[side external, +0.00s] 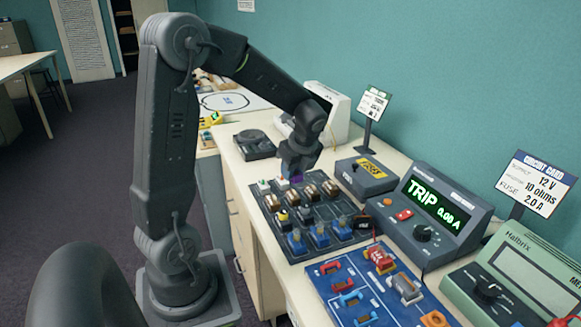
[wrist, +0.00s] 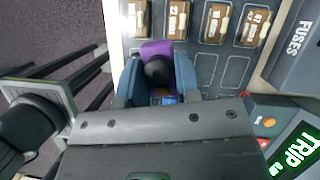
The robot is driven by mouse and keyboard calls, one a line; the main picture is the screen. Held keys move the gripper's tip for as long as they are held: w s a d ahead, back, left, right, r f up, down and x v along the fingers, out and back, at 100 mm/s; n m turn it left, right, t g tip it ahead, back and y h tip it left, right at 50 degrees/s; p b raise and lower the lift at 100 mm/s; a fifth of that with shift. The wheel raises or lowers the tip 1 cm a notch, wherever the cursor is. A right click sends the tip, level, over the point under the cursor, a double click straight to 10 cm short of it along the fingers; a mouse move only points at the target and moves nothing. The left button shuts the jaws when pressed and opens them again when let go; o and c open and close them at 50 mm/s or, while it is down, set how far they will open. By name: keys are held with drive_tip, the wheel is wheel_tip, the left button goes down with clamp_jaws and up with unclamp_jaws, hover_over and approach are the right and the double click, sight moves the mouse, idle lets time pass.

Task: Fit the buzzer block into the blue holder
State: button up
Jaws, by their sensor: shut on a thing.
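The buzzer block is purple with a black round dome (wrist: 157,71), held between the fingers of my gripper (wrist: 159,84) in the wrist view. In the side view a bit of its purple (side external: 296,178) shows under my gripper (side external: 297,168), over the back part of the dark parts tray (side external: 262,205). My gripper hides most of it there, and I cannot tell whether it clears the tray. Blue holders (side external: 350,298) stand on the blue circuit board (side external: 340,262) in front, beside red ones. The board is outside the wrist view.
The tray holds several other blocks, with brown ones (side external: 311,191) close to my gripper. A grey TRIP meter box (side external: 435,210), a fuses box (side external: 365,178) and a green meter (side external: 525,280) stand right of the tray and board. A card stand (side external: 372,105) rises behind.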

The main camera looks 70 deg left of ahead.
drive_tip(key=w+d+n+g+h, duration=0.1)
drive_tip(key=w+d+n+g, duration=0.1)
drive_tip(key=d+n, duration=0.55)
drive_tip(key=n+t+h, duration=0.3)
drive_tip(key=n+h, duration=0.5)
drive_tip(key=n, duration=1.8)
hover_over(362, 316)
drive_tip(key=a, duration=0.2)
drive_tip(key=shift+d+f, duration=0.2)
drive_tip(key=shift+f, duration=3.55)
drive_tip(key=shift+f, duration=0.7)
drive_tip(key=o, duration=1.5)
drive_tip(key=shift+r, duration=0.1)
drive_tip(key=shift+r, duration=3.9)
